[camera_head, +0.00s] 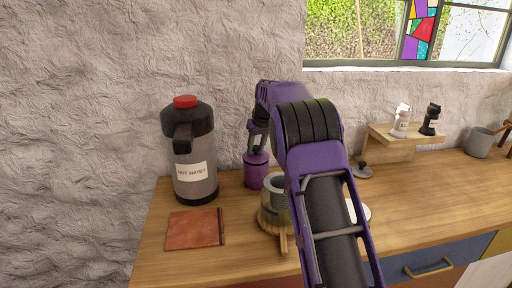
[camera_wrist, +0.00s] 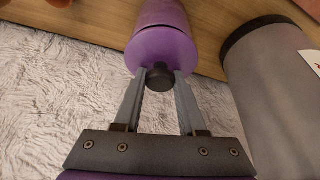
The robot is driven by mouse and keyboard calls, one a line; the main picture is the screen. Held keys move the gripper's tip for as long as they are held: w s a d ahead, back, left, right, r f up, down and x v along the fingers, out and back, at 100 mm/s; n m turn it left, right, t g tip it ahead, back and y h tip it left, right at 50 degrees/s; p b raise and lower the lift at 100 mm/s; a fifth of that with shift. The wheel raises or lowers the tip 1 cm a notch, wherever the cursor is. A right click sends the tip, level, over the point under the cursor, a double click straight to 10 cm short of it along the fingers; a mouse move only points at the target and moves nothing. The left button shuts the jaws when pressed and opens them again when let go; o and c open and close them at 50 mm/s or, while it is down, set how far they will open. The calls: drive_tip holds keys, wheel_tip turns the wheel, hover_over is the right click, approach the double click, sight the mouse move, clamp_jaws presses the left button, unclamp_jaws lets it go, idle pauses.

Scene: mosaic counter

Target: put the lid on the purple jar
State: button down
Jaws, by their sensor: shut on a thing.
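The purple jar (camera_head: 255,177) stands on the wooden counter, right of the hot water dispenser. It also shows at the top of the wrist view (camera_wrist: 163,14). The purple lid (camera_wrist: 158,48) has a dark round knob (camera_wrist: 160,77). It covers the jar's mouth in the wrist view; I cannot tell whether a small gap remains. My gripper (camera_wrist: 161,75) is shut on the knob. In the head view my gripper (camera_head: 256,150) is directly above the jar, partly hidden by my arm.
The hot water dispenser (camera_head: 194,150) stands close left of the jar. A reddish-brown square (camera_head: 192,230) lies in front of it. A greenish pot (camera_head: 270,218) on a wooden base stands in front of the jar. A wooden shelf (camera_head: 392,150) with two small items is right.

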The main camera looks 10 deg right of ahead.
drive_tip(key=shift+f, duration=0.5)
idle(0.9)
unclamp_jaws()
idle(0.5)
drive_tip(key=shift+r, duration=0.1)
drive_tip(key=shift+r+p, duration=3.3)
drive_tip(key=shift+r, duration=0.15)
